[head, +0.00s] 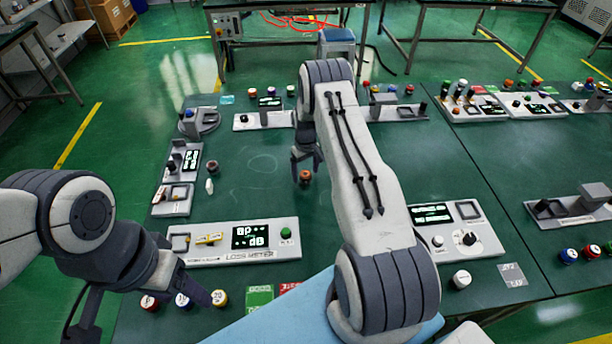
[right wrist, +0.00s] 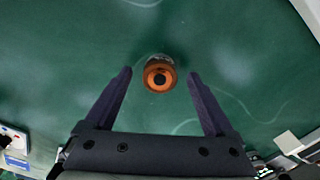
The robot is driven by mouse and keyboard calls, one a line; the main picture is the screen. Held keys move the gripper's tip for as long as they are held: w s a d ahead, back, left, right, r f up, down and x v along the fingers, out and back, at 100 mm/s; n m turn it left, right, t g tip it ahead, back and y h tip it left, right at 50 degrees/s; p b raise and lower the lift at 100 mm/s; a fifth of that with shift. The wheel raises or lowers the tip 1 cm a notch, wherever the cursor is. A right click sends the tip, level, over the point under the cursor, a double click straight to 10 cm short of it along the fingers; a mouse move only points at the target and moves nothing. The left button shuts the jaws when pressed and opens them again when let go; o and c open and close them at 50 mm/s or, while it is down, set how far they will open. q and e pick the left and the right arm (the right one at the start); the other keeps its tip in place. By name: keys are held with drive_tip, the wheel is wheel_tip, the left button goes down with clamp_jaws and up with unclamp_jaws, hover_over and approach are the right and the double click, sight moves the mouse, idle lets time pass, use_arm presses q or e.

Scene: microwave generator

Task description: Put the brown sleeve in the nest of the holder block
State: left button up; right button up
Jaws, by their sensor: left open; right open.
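The brown sleeve (head: 305,176) stands upright on the green table top, near the middle of the head view. In the right wrist view the sleeve (right wrist: 159,75) shows as an orange-brown ring with a dark hole. My right gripper (head: 306,168) is open above the sleeve. In the right wrist view its fingertips lie to either side of the sleeve, with a gap on each side. My left gripper (head: 192,275) is open and empty at the lower left, close to the loss meter panel. I cannot tell which grey block is the holder block; a grey stand (head: 199,122) is at the back left.
The loss meter panel (head: 232,243) lies at the front left. Another display panel (head: 455,228) is at the right. A small white piece (head: 209,186) stands left of the sleeve. Several capped knobs line the front edge. The table around the sleeve is clear.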

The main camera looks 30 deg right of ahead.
drive_tip(key=c, duration=1.3)
clamp_jaws()
drive_tip(key=shift+r, duration=0.1)
